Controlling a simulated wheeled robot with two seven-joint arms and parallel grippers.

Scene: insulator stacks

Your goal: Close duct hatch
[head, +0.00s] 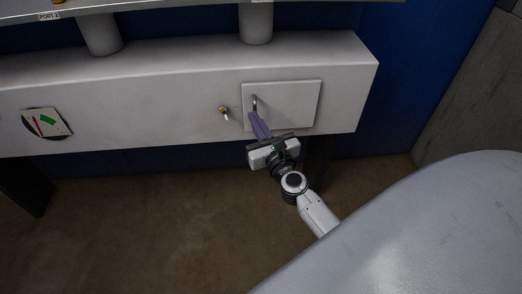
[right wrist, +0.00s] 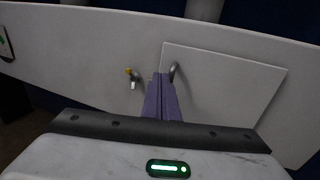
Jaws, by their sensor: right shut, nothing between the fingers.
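The duct hatch (head: 295,103) is a light square panel on the front of a long grey duct (head: 180,92). It lies about flat against the duct face; I cannot tell if a small gap remains at its edges. In the right wrist view the hatch (right wrist: 225,95) is right of the fingers (right wrist: 161,82), and the handle (right wrist: 173,71) is just beyond the tips. My left gripper is not in view.
A small latch or knob with a yellow part (head: 223,111) is on the duct left of the hatch. Pipes (head: 256,24) rise from the duct top. The floor (head: 150,215) below is clear.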

